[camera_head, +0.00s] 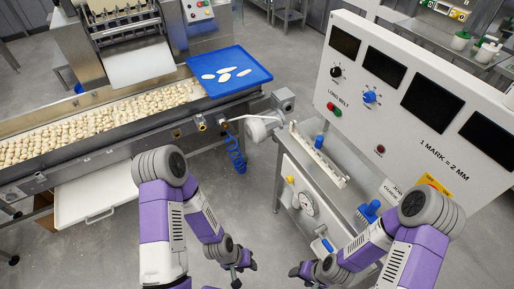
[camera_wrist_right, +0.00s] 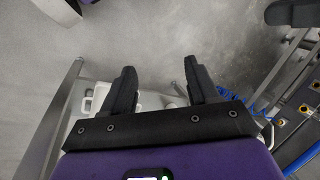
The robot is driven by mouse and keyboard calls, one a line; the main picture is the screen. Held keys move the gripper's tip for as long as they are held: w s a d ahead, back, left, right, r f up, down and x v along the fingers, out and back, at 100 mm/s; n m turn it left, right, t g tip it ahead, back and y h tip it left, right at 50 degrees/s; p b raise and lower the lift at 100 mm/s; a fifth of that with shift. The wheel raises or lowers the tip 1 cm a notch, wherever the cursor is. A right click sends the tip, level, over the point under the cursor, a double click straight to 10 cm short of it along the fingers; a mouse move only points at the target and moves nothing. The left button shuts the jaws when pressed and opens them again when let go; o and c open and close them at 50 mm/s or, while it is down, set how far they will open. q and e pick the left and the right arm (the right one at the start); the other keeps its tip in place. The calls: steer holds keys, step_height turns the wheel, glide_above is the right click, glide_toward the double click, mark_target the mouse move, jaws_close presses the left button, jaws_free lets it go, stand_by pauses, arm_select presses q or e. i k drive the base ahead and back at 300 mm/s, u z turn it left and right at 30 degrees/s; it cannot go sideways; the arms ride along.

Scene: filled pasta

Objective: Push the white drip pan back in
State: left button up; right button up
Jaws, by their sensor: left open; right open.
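The white drip pan (camera_head: 92,196) sticks out from under the near side of the conveyor (camera_head: 115,137) at the left in the head view. It is a flat pan with a handle (camera_head: 100,216) on its near edge. My left gripper (camera_head: 243,268) is open and empty, low in the picture, to the right of the pan and apart from it. My right gripper (camera_head: 300,271) is open and empty, further right, in front of the control stand. In the right wrist view its two fingers (camera_wrist_right: 158,85) stand apart over the grey floor with nothing between them.
Filled pasta (camera_head: 95,125) lies on the conveyor, and a blue tray (camera_head: 229,71) sits at its right end. A blue coiled hose (camera_head: 236,155) hangs below. The control stand (camera_head: 300,165) with a dial is at the right. Open floor lies between the pan and stand.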

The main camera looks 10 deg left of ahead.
mark_target(77, 200)
steer(key=u, duration=1.75)
steer(key=i, duration=0.9)
steer(key=z, duration=0.25)
